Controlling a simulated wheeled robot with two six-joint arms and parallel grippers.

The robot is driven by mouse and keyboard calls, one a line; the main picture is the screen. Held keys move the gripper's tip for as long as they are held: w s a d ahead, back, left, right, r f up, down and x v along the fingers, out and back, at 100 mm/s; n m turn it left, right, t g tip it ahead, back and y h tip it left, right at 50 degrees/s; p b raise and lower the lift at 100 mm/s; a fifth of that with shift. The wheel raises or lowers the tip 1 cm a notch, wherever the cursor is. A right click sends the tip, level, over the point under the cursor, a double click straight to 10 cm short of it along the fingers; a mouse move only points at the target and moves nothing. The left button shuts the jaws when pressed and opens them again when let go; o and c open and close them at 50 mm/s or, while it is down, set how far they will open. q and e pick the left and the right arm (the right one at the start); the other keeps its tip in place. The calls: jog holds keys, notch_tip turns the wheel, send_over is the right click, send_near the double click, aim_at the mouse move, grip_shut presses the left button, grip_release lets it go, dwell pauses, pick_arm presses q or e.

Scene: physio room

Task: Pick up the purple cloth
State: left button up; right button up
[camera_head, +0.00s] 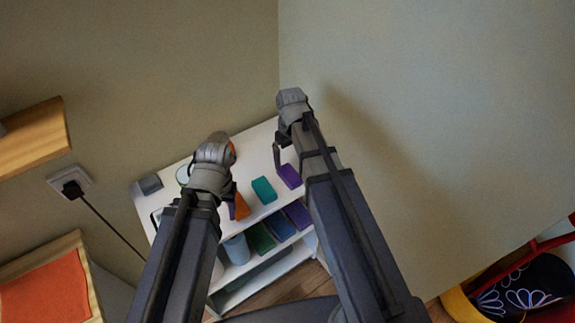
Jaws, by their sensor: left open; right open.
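A small purple block-like piece, seemingly the folded purple cloth (289,176), lies on the white shelf unit's top (262,150), right of a teal piece (263,190). Another purple piece (298,214) is in the compartment below. My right gripper (287,148) is open, above and just beyond the upper purple piece; one dark finger shows left of the wrist, and no contact is clear. My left gripper (210,190) is open over the left part of the top, apart from the purple piece; its fingers are mostly hidden by the arm.
An orange cone-shaped piece (242,208) stands close to my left gripper. Green (261,238) and blue (279,226) pieces fill the lower compartments. Walls close off the back and right. A socket with a plug (72,188) is at the left.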

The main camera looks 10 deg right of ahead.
aim_at(290, 173)
jog(key=shift+s+f+b, duration=0.1)
jog(key=shift+f+b, duration=0.25)
pick_arm(q)
notch_tip(290, 173, down, 8)
jog(key=b, duration=0.7)
pick_arm(e)
jog(key=f, duration=0.7)
jog(key=shift+w+f, duration=0.2)
pick_arm(q)
jog(key=shift+r, duration=0.1)
pick_arm(e)
jog(key=shift+r, duration=0.15)
jog(key=shift+c, duration=0.2)
jog(key=c, duration=1.4)
